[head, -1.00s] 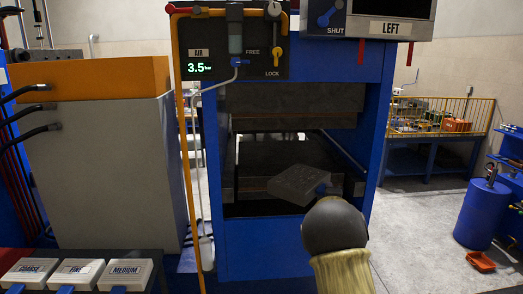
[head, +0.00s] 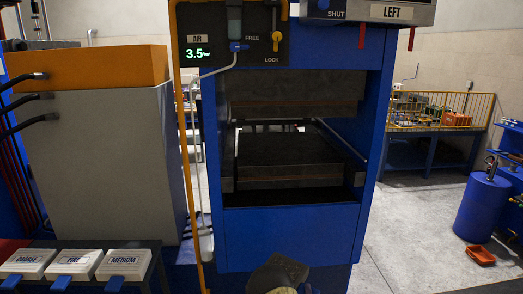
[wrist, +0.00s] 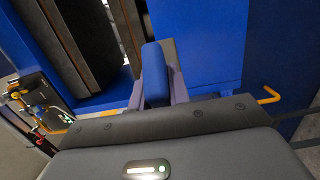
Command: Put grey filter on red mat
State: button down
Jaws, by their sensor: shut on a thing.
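My gripper (wrist: 157,94) is shut on a blue piece (wrist: 155,72) that stands between its two grey fingers in the wrist view. I cannot tell whether this piece belongs to the grey filter; no grey filter body shows clearly now. In the head view only a dark, rounded part of my arm shows at the bottom edge, below the blue press, and my gripper's fingers are not clear there. A red surface (head: 10,247) at the far left edge, behind the white boxes, may be the red mat; most of it is cut off.
The blue press (head: 290,235) stands ahead with its dark plates (head: 290,163) apart. White boxes labelled coarse (head: 27,262), fine (head: 73,262) and medium (head: 122,262) sit at lower left. A grey cabinet (head: 95,150) stands behind them. Open floor (head: 410,235) lies right of the press.

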jog(key=s+f, duration=0.3)
jog(key=s, duration=0.2)
jog(key=shift+s+a+f+y, duration=0.2)
jog(key=shift+f+y, duration=0.1)
jog(key=shift+f, duration=0.05)
jog(key=s, duration=0.1)
jog(key=s+r, duration=0.1)
jog(key=s, duration=0.1)
jog(key=s+r, duration=0.1)
jog(key=shift+s+r, duration=0.1)
jog(key=shift+s, duration=0.05)
